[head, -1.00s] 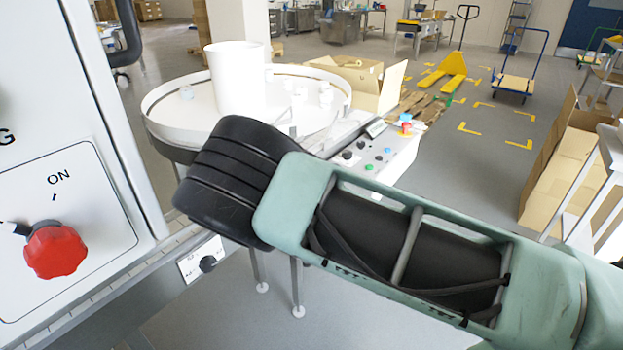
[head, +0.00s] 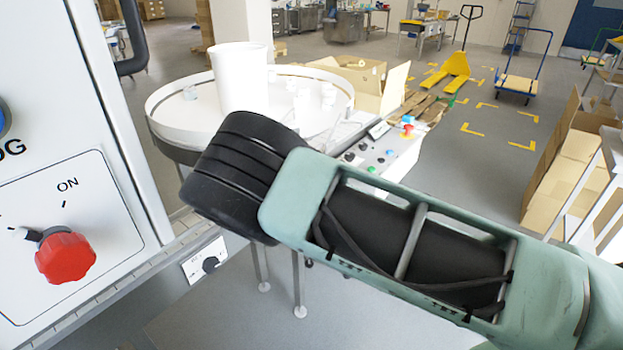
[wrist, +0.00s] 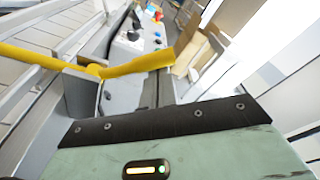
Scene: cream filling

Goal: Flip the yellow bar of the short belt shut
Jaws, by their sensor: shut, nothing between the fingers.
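The yellow bar (wrist: 40,60) crosses the upper left of the wrist view. It runs from the left edge to a joint near a grey block, and a flatter yellow part (wrist: 135,66) continues right. My gripper (wrist: 159,80) shows as dark narrow fingers above its green and black body, shut and empty. The fingers are close to the right end of the flat yellow part; I cannot tell whether they touch. The short belt is not clearly seen. In the head view my arm hides the gripper and the bar.
A panel with a red knob (head: 65,257) stands close on the left. A round white table (head: 185,118) with a white cylinder (head: 240,78) is behind my arm. A control box (head: 385,155) with buttons lies to its right.

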